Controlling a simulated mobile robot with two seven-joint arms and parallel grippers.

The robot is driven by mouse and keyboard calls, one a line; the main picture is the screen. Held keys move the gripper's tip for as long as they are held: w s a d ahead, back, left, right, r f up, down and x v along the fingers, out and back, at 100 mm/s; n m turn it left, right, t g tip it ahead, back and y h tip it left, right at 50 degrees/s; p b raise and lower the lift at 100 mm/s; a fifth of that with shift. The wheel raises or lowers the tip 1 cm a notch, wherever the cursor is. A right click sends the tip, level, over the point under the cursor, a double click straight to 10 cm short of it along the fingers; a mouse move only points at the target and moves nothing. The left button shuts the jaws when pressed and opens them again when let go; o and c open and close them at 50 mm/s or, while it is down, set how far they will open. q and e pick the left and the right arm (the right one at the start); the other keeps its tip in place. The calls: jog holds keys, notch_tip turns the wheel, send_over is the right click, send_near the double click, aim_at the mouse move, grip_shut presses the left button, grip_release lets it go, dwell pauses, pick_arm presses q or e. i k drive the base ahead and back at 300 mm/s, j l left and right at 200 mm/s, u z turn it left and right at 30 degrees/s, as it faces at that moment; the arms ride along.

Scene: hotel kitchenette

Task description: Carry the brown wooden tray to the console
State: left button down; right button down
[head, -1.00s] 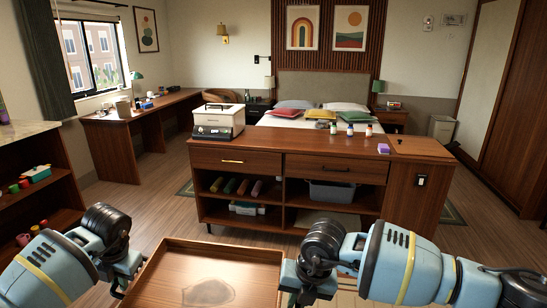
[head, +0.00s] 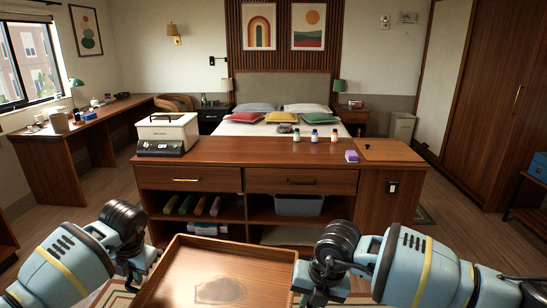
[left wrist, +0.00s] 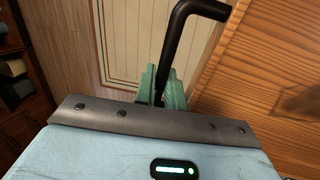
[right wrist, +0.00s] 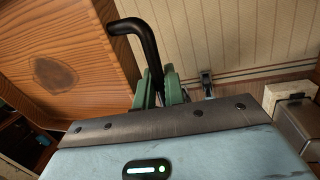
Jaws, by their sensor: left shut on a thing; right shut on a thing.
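The brown wooden tray (head: 195,262), with raised edges and a dark patch on its floor, is held between my arms at the bottom of the head view. Its near part is cut off there. My left gripper (head: 140,278) is at its left side, green fingers (left wrist: 162,88) shut on a black bent handle (left wrist: 174,60). My right gripper (head: 304,282) is at its right side, fingers (right wrist: 158,88) shut on the other black handle (right wrist: 150,45). The tray looks empty. The wooden console (head: 245,152), with drawers and open shelves, stands just beyond the tray.
The top's middle front is clear. A bed (head: 250,129) lies behind; a desk (head: 75,128) is at left.

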aim_at(239, 149)
jog(key=i+z, duration=0.1)
jog(key=i, duration=1.4)
jog(key=i+u, duration=0.1)
jog(key=i, duration=0.6)
jog(key=i+u, duration=0.15)
jog(key=i, duration=0.6)
jog(key=i+l+u, duration=0.1)
jog(key=i, duration=0.6)
